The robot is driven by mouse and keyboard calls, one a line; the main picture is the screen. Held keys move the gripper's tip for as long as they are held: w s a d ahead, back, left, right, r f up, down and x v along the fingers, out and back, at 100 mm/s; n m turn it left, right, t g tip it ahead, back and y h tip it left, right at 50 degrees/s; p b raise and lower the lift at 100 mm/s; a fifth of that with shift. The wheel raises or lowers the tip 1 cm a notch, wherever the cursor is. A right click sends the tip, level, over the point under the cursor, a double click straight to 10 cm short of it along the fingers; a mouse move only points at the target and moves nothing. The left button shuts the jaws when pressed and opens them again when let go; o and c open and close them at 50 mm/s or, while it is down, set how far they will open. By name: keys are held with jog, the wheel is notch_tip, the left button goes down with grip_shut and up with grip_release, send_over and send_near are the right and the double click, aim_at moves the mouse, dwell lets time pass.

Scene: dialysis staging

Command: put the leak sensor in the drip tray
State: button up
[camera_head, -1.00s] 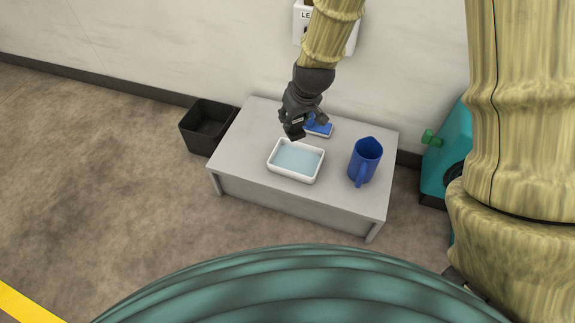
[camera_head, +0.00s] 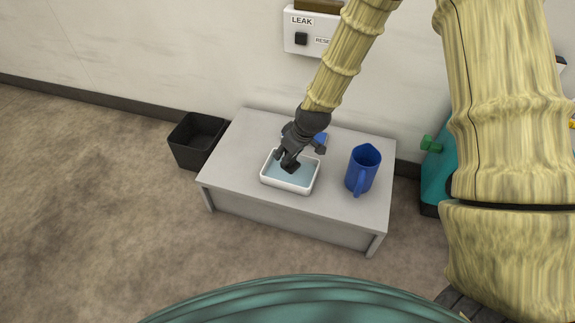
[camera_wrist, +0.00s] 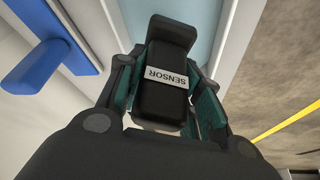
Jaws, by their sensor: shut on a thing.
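The leak sensor is a black block with a white label reading SENSOR (camera_wrist: 165,95) in the wrist view. My gripper (camera_head: 290,164) is shut on it, with a finger on each side. In the head view the sensor cannot be told apart clearly from the dark gripper. The drip tray (camera_head: 287,187) is a white rectangular tray with a pale blue inside, on the grey table. My gripper is over the tray. In the wrist view the tray's pale blue inside (camera_wrist: 205,22) shows behind the sensor. Whether the sensor touches the tray floor I cannot tell.
A blue jug (camera_head: 362,170) stands on the grey table (camera_head: 232,165) right of the tray. A blue object (camera_head: 320,138) lies behind the tray, partly hidden by my gripper. A black bin (camera_head: 196,140) stands left of the table. A LEAK panel (camera_head: 303,30) is on the wall.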

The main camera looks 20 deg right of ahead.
jog(key=shift+f+b, duration=0.9)
jog(key=shift+f, duration=0.9)
jog(key=shift+f, duration=0.15)
jog(key=o, duration=1.1)
jog(key=p+v, duration=0.5)
jog(key=v, duration=0.7)
jog(key=shift+d, duration=0.1)
